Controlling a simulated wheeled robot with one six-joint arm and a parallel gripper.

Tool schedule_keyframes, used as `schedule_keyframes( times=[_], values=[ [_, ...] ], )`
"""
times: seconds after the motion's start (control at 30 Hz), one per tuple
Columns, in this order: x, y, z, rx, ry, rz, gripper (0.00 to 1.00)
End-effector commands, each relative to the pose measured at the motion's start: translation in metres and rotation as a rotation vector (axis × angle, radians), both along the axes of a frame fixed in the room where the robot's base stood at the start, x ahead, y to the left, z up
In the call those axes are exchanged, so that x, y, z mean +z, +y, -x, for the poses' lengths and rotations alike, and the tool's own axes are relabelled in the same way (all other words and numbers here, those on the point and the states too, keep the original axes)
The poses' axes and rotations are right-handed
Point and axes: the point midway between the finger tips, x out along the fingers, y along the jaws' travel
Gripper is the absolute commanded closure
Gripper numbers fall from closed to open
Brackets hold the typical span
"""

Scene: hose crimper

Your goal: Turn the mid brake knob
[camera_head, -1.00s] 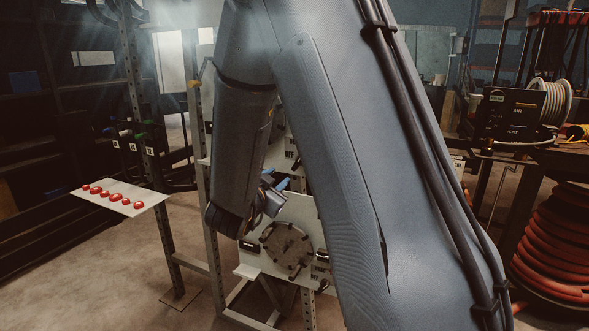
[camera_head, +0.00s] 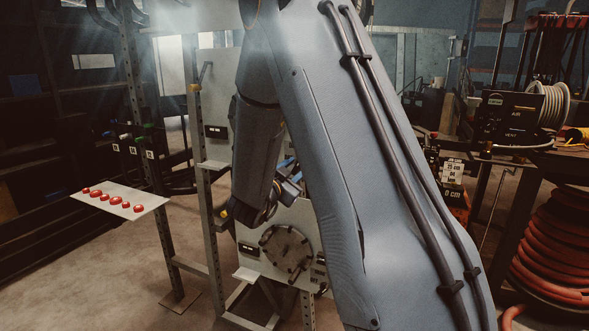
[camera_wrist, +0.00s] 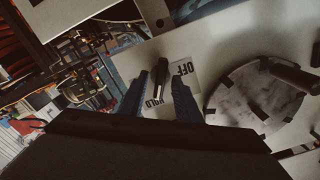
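A dark bar-shaped knob (camera_wrist: 161,70) sits on a pale panel (camera_wrist: 215,50) in the wrist view. A white label beside it reads OFF, and another word on it, perhaps HOLD, is partly hidden. My gripper (camera_wrist: 160,84) has its two blue fingers apart, one on each side of the knob in the picture. A gap shows between the knob and each finger; whether the fingertips reach down to its depth I cannot tell. In the head view my gripper (camera_head: 290,177) shows only as a bit of blue behind my arm, which hides the knob.
A round grey disc with dark grips (camera_head: 286,250) is on the panel below my gripper; it also shows in the wrist view (camera_wrist: 255,100). A steel upright (camera_head: 202,150) stands left of my arm. A white shelf with red buttons (camera_head: 120,203) is further left.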

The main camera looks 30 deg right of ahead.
Motion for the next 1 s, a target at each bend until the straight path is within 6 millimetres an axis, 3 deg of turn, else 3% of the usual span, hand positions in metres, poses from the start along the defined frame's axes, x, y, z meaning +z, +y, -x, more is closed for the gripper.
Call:
schedule_keyframes(
  times=[0.17, 0.3, 0.37, 0.73, 1.0],
  values=[
    [-0.0001, 0.0002, -0.0001, 0.000, 0.000, 0.000, 0.70],
    [-0.0001, 0.0005, -0.0001, 0.001, 0.000, 0.000, 0.93],
    [-0.0002, 0.0005, 0.0000, 0.001, 0.000, 0.000, 1.00],
    [-0.0001, 0.0007, 0.0005, 0.000, 0.032, 0.024, 1.00],
    [0.0011, 0.0009, 0.0009, 0.001, 0.160, 0.123, 1.00]
  ],
)
